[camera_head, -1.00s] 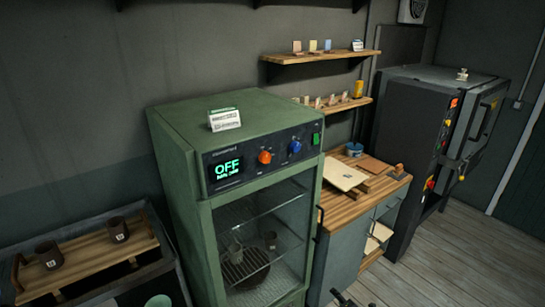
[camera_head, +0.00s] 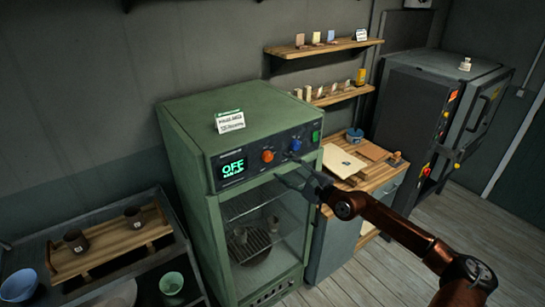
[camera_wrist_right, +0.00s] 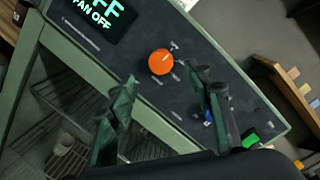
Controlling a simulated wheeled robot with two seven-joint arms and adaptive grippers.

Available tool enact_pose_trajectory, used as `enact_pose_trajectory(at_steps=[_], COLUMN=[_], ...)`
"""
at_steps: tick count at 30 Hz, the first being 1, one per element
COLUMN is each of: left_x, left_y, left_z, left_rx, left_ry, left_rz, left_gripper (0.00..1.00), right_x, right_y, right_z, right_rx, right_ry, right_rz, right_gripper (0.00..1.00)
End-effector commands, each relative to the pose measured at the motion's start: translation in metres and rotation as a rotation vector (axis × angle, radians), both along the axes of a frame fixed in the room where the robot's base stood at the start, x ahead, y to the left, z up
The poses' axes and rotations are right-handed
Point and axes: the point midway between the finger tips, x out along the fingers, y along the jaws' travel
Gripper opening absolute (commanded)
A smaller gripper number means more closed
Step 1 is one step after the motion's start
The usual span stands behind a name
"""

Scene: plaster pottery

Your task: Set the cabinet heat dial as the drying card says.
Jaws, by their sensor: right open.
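The green drying cabinet (camera_head: 212,190) has a dark control panel with a lit display (camera_head: 233,168) reading OFF; the wrist view shows FAN OFF below it. An orange dial (camera_head: 268,156) and a blue dial (camera_head: 296,145) sit right of the display. Their labels are too small to read. A white card with a green top (camera_head: 230,121) stands on the cabinet; its text is unreadable. My right gripper (camera_head: 285,165) is open and empty in front of the panel. In the right wrist view, the orange dial (camera_wrist_right: 160,62) shows between the fingertips, apart from them; a finger partly hides the blue dial.
A green switch (camera_head: 316,136) is at the panel's right end. The glass door below is closed, with pots on racks inside. A wooden tray (camera_head: 110,243) with dark mugs lies left. A wooden counter (camera_head: 385,175), shelves and a dark kiln (camera_head: 440,110) stand right.

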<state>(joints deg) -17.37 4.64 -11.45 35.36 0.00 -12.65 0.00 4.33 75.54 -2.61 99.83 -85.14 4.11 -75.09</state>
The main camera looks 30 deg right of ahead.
Motion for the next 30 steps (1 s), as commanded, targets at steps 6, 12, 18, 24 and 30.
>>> enact_pose_trajectory(at_steps=[6,12,18,24,30], left_x=[0.007,0.008,0.008,0.007,0.007], left_y=[0.000,-0.001,-0.001,-0.001,-0.001], left_z=[0.013,0.018,0.019,0.019,0.019], left_rx=[-0.001,-0.001,-0.001,-0.001,-0.001], left_ry=[-0.009,-0.011,-0.010,-0.010,-0.009], left_rz=[-0.001,-0.001,-0.001,-0.001,-0.001], left_gripper=[0.40,0.40,0.40,0.40,0.40], right_x=[0.029,0.053,0.064,0.065,0.065], right_y=[0.006,0.011,0.014,0.014,0.014], right_z=[0.004,0.002,0.001,0.000,0.000], right_rx=[0.007,0.009,0.006,0.005,0.006], right_ry=[-0.004,-0.002,-0.001,0.000,0.001], right_rz=[-0.001,-0.001,-0.002,-0.001,-0.001], right_gripper=[0.46,0.46,0.46,0.46,0.38])
